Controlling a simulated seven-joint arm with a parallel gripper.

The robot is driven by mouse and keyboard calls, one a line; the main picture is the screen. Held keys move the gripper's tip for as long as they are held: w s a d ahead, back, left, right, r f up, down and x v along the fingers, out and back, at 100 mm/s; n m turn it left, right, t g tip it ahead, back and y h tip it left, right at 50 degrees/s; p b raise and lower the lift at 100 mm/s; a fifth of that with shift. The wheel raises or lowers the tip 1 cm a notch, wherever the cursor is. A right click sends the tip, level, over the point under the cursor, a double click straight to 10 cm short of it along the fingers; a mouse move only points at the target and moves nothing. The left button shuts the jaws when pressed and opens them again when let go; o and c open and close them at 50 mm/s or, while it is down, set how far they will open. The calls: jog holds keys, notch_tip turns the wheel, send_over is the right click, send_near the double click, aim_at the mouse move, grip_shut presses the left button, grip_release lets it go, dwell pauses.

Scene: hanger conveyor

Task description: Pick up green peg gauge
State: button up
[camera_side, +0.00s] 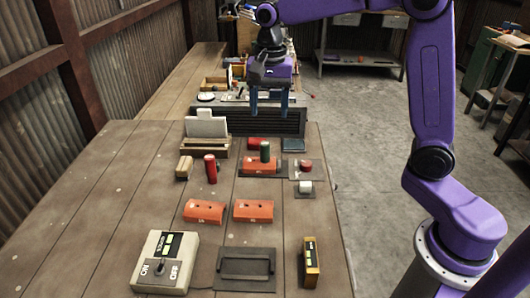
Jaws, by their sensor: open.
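The green peg gauge (265,151) stands upright in an orange-red block (258,167) near the middle of the table. My gripper (269,112) is open and empty, with its blue fingers pointing down. In the side view it appears above and behind the green peg, over the dark ribbed panel, and apart from the peg. The lower end of the peg is hidden in or behind the block.
A red peg (210,169) stands left of the green one. Two orange blocks (204,211) (253,211) lie nearer. A control box (165,262), a black handled plate (246,264) and a yellow device (311,262) are in front. The left side of the table (80,220) is clear.

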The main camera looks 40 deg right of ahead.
aim_at(265, 143)
jog(key=w+d+m, duration=0.3)
jog(key=w+m, duration=0.1)
jog(key=w, duration=0.1)
notch_tip(265, 143, down, 17)
jog(key=shift+d+r, duration=0.1)
jog(key=shift+d, duration=0.05)
grip_shut()
dwell(0.6)
